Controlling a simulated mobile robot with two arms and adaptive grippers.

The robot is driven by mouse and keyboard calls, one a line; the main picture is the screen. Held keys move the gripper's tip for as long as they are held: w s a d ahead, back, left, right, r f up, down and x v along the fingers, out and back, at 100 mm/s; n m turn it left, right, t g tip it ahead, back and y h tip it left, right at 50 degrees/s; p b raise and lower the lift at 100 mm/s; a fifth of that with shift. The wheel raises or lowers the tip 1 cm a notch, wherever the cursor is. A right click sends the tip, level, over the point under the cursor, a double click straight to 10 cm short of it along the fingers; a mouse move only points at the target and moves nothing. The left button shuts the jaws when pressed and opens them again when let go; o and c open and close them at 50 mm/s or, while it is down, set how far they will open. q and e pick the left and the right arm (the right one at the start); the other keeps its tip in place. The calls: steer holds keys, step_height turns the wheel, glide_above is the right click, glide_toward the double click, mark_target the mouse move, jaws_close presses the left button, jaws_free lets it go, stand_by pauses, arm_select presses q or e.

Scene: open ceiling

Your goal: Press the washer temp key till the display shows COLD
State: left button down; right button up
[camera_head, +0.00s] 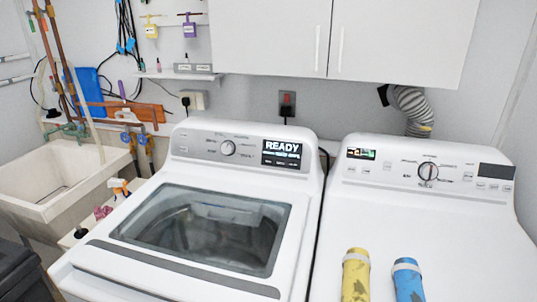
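The washer (190,215) is the white top-loader at the middle left, with its glass lid (205,225) shut. Its rear control panel (200,146) has a round knob (227,148) and small printed marks too small to read. The washer display (282,153) is lit and reads READY in large white letters, with a smaller bluish line below that I cannot read clearly. I cannot tell which mark on the panel is the temp key. Neither of my grippers is in view.
A white dryer (450,240) stands at right with its own knob (428,171) and small lit display (361,154). A yellow tube (355,275) and a blue tube (408,282) are at its front. A sink (60,175) is at left; cabinets (340,40) hang above.

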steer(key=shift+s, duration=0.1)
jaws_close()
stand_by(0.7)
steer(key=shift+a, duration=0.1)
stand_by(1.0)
